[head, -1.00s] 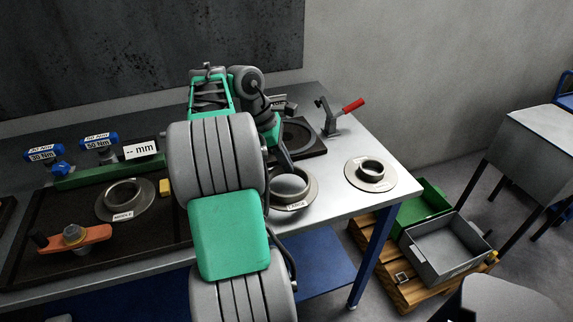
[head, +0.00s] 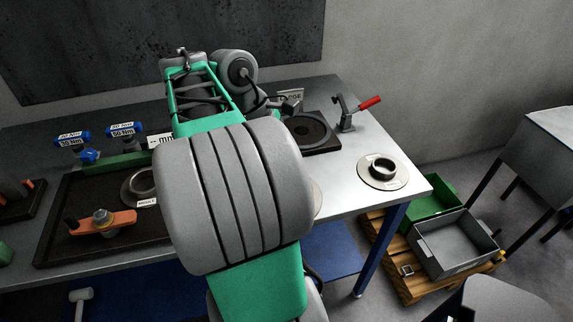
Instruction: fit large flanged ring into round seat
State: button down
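The large flanged ring (head: 318,199) is almost wholly hidden behind my arm in the head view. Only a pale sliver of what seems to be its flange shows at the arm's right edge, on the bench. The round seat, a dark square block with a circular recess (head: 312,130), lies at the back right of the bench. The recess looks empty, though my arm hides its left side. My gripper is hidden behind my own arm, so its fingers and any hold on the ring cannot be seen.
A toggle clamp with a red handle (head: 369,103) stands right of the seat. A smaller flanged ring (head: 382,173) lies near the bench's right end. A middle ring (head: 136,187) and an orange tool (head: 102,222) are on the dark tray at left. Green (head: 432,203) and grey (head: 455,250) bins stand below right.

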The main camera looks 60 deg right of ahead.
aim_at(302, 131)
jog(key=z, duration=2.1)
